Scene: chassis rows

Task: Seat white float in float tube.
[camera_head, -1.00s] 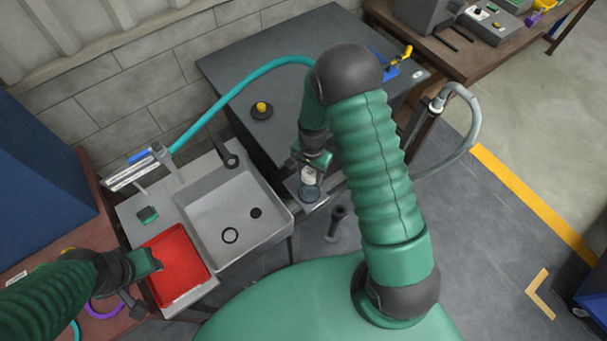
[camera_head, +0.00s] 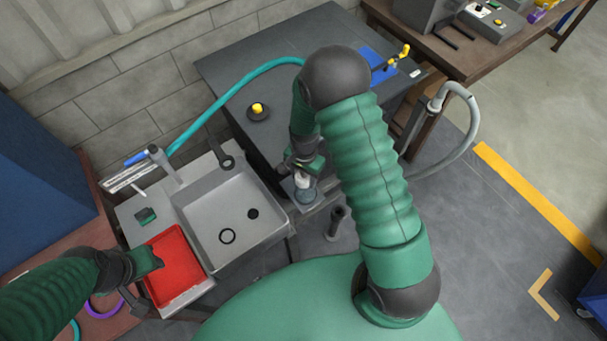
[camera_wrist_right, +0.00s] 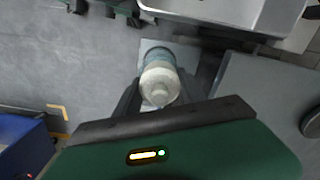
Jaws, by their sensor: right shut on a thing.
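The white float (camera_wrist_right: 160,85) is between the fingers of my right gripper (camera_wrist_right: 160,96) in the right wrist view. It also shows as a small white piece (camera_head: 303,181) in the head view. The clear float tube (camera_head: 306,195) stands on a small plate right below it, and the float is at the tube's mouth. I cannot tell how deep the float sits. My right gripper (camera_head: 303,174) is shut on the float. My left gripper (camera_head: 150,262) is over the red tray's left edge, and its fingers do not show clearly.
A grey sink (camera_head: 225,215) is left of the tube, with the red tray (camera_head: 182,272) in front. A dark cabinet (camera_head: 250,75) with a yellow knob (camera_head: 257,107) stands behind. A dark post (camera_head: 337,219) and a grey hose (camera_head: 470,130) are to the right.

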